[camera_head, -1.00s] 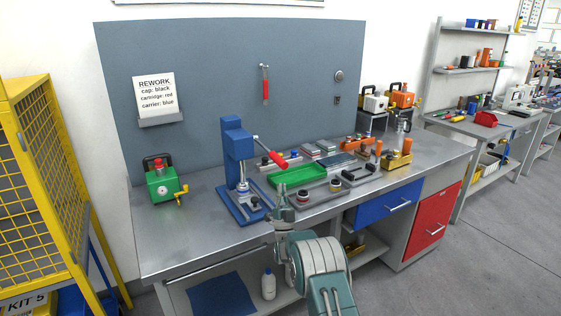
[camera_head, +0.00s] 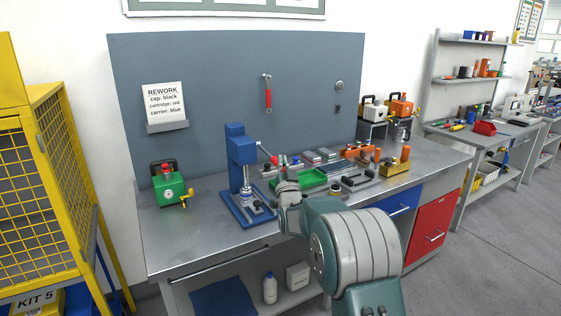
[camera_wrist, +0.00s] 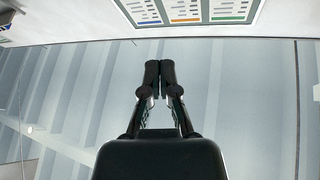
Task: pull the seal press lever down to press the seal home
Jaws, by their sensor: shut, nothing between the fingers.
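The blue seal press (camera_head: 241,160) stands upright on the bench, left of my arm. Its lever (camera_head: 264,149) slopes down to the right from the press head, with a red grip (camera_head: 274,160) at its end; the grip lies close above my arm in the picture, and I cannot tell whether they touch. Under the press head a small metal and white part (camera_head: 246,191) sits on the blue base. The lever is not in the wrist view.
A green tray (camera_head: 312,178) and several small parts lie right of the press. A green pump unit (camera_head: 169,186) stands at the left. The grey panel (camera_head: 225,75) rises behind the bench (camera_head: 195,237), whose front left surface is clear.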

